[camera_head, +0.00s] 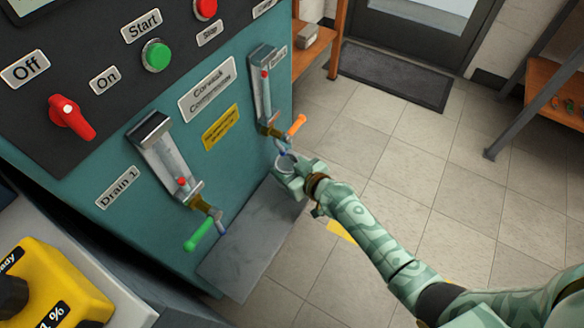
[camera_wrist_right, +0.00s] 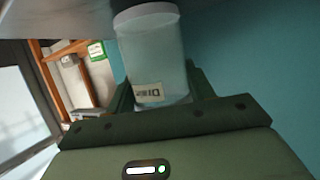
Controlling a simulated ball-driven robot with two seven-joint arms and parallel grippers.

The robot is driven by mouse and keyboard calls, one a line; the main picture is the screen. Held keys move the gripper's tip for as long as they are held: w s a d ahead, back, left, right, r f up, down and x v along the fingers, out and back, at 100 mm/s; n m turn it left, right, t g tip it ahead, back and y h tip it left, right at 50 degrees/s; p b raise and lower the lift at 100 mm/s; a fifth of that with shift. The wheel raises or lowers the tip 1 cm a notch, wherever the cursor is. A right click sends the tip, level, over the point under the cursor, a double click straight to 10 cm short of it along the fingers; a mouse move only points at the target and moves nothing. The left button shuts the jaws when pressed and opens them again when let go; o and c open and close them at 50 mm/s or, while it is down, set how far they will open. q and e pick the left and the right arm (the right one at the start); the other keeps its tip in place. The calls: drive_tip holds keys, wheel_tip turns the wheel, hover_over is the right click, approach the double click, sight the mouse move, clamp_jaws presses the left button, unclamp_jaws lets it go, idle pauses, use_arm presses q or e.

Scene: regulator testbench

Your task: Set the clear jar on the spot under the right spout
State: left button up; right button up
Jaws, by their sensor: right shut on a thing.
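The clear jar (camera_wrist_right: 153,50) stands between the fingers of my right gripper (camera_wrist_right: 160,95) in the right wrist view, with a small printed label on its side. In the head view only the jar's round rim (camera_head: 285,162) shows, just below the right spout (camera_head: 283,148), the one with the orange handle (camera_head: 296,125). My right gripper (camera_head: 290,178) is shut on the jar, over the far right end of the grey ledge (camera_head: 245,245). The gripper hides the jar's bottom and the spot, so I cannot tell whether the jar touches the ledge. My left gripper is not in view.
The left spout with a green handle (camera_head: 199,234) hangs over the ledge's left part. The teal machine front (camera_head: 150,235) rises behind. A yellow box (camera_head: 50,290) is at lower left. The tiled floor is clear at right, beside a dark mat (camera_head: 390,75).

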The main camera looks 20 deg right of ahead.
drive_tip(key=shift+f+b, duration=0.3)
drive_tip(key=shift+f, duration=0.05)
idle(0.7)
drive_tip(key=o, duration=1.1)
